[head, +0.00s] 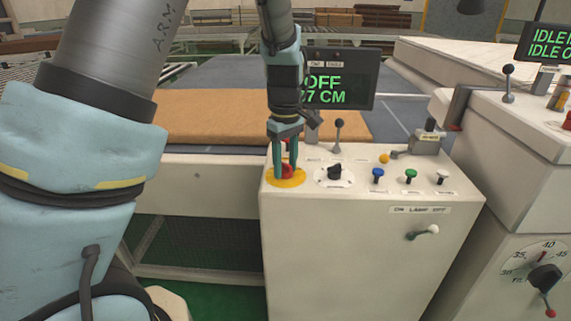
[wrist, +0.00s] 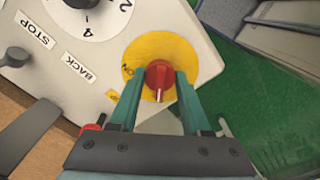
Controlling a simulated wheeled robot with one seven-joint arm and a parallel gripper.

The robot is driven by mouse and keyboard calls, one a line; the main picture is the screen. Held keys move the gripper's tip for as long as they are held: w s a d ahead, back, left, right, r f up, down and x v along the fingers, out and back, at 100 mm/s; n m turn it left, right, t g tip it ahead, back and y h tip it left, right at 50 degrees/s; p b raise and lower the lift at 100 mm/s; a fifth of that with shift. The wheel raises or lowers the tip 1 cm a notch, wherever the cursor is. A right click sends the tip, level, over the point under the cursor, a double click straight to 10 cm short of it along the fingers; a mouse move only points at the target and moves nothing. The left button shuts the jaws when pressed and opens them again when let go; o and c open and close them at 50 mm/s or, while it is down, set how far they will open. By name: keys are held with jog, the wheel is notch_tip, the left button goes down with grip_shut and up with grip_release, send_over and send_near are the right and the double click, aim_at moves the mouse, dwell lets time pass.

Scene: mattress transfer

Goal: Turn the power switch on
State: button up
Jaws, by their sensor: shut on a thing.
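The power switch (head: 287,171) is a red rotary knob on a yellow round plate (head: 292,182), at the left of the white control console's top. The knob also shows in the wrist view (wrist: 160,77), with a pale pointer line on it and the yellow plate (wrist: 136,51) around it. My gripper (head: 287,168) reaches down from above, its two teal fingers on either side of the red knob and shut on it. In the wrist view the fingers of my gripper (wrist: 157,86) flank the knob. Markings on the plate are partly too small to read.
The console (head: 360,240) also carries a black rotary knob (head: 335,172), a blue button (head: 377,174), a green button (head: 411,175), and a lever (head: 338,135). Behind it a display (head: 342,78) reads OFF. A brown mattress (head: 215,115) lies behind left. Another console (head: 540,160) stands right.

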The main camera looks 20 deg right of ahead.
grip_shut()
jog(key=shift+m, duration=0.3)
jog(key=m, duration=1.2)
jog(key=m+p, duration=0.1)
jog(key=m, duration=0.4)
jog(key=shift+m, duration=0.3)
dwell(0.4)
